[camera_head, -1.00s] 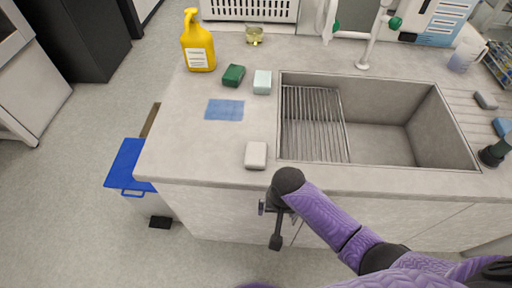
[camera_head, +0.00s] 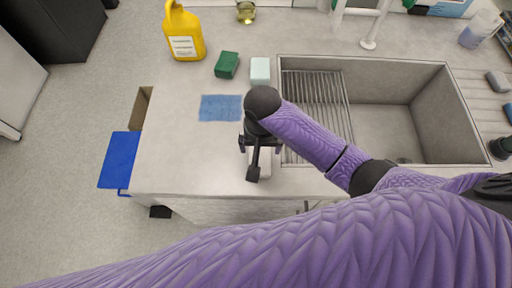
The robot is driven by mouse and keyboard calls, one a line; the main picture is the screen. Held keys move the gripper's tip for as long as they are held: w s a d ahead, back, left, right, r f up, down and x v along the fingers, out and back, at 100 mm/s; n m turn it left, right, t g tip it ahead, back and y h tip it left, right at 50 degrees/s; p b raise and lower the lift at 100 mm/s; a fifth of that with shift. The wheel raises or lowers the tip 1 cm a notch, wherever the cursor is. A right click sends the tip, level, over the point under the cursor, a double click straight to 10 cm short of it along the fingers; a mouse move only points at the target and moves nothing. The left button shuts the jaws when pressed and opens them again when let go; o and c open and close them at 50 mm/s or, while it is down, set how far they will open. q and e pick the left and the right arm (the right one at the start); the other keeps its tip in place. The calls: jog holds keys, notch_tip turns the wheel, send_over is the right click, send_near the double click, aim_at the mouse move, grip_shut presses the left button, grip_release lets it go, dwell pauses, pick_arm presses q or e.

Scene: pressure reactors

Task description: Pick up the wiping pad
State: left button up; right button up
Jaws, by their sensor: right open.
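The white block-shaped pad (camera_head: 266,164) lies on the grey counter near its front edge, left of the sink. It looks like the wiping pad. My right gripper (camera_head: 260,146) is over it, open, and hides much of it. I cannot tell how high the gripper is above the pad or whether it touches it. My left gripper is not in view.
A blue cloth (camera_head: 220,108), a green sponge (camera_head: 227,65) and a pale mint block (camera_head: 260,70) lie behind. A yellow bottle (camera_head: 184,34) stands at the back left. The sink (camera_head: 385,135) with a wire rack (camera_head: 325,110) is to the right.

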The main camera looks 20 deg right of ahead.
aim_at(260, 164)
jog(key=f+b, duration=0.1)
jog(key=f, duration=0.1)
jog(key=f+b, duration=0.1)
jog(key=f, duration=0.2)
jog(key=f+b, duration=0.1)
jog(key=f, duration=0.2)
jog(key=shift+s+a+f, duration=0.1)
jog(key=shift+s+a, duration=0.05)
jog(key=shift+s, duration=0.15)
jog(key=c, duration=0.9)
